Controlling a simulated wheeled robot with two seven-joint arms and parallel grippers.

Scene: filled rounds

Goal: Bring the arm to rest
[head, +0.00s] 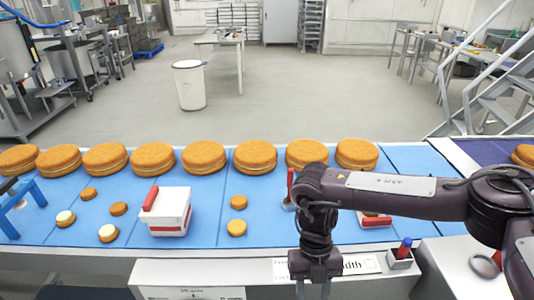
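My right arm (400,195) reaches in from the right and bends down at its wrist. Its gripper (313,290) points downward at the bottom edge, in front of the white front ledge of the conveyor. The two fingers are apart with nothing seen between them, but their tips are cut off by the frame. My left gripper is not in view.
Large filled rounds (204,158) line the back of the blue belt (265,205). Small rounds (238,202) lie nearer. A white box (170,212) with a red handle stands left of centre. A red-and-blue item (404,248) stands in a small holder (399,260) right of the gripper.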

